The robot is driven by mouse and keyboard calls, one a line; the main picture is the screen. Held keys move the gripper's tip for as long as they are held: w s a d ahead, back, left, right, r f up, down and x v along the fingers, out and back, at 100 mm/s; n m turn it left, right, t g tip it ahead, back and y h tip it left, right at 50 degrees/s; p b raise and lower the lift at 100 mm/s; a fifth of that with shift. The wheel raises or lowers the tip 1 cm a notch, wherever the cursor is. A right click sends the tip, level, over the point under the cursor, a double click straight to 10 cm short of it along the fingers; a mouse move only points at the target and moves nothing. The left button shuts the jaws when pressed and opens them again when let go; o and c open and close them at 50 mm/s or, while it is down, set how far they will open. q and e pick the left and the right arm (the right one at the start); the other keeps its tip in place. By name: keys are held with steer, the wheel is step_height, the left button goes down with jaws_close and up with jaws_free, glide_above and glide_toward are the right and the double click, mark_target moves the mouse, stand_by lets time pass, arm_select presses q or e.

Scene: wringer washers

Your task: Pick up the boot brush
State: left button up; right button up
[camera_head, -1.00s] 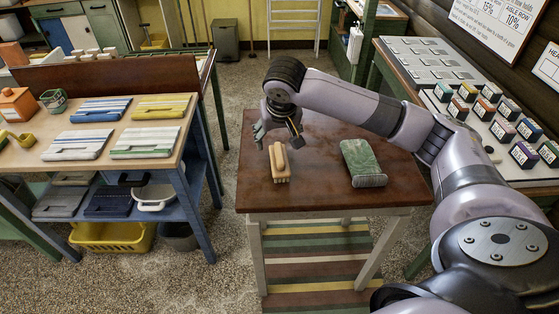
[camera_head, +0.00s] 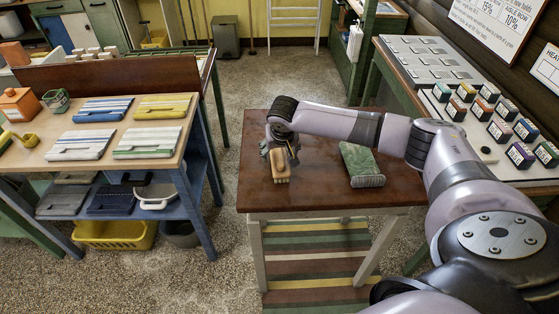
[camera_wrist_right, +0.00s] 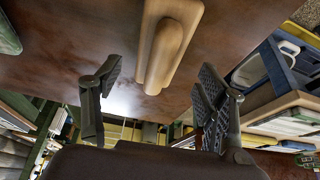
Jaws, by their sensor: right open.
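The boot brush (camera_head: 281,172) has a tan wooden back and pale bristles. It lies on the brown table (camera_head: 330,200), near its left side. My right gripper (camera_head: 281,158) is above the far end of the brush in the head view. In the right wrist view the wooden back of the brush (camera_wrist_right: 168,45) shows ahead of and between the open fingers of the gripper (camera_wrist_right: 158,95). Neither finger visibly touches it. My left gripper is not in view.
A folded green cloth-like item (camera_head: 361,165) lies on the same table, right of the brush. A display table (camera_head: 165,168) with folded striped cloths stands at left. A counter (camera_head: 540,174) with small boxes stands at right. The table's front is bare.

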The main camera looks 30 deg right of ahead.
mark_target(280, 155)
steer(key=shift+p+x, duration=0.4)
steer(key=shift+x, duration=1.8)
steer(key=shift+s, duration=0.1)
steer(key=shift+c, duration=0.6)
steer(key=shift+d+r, duration=0.1)
steer(key=c, duration=1.2)
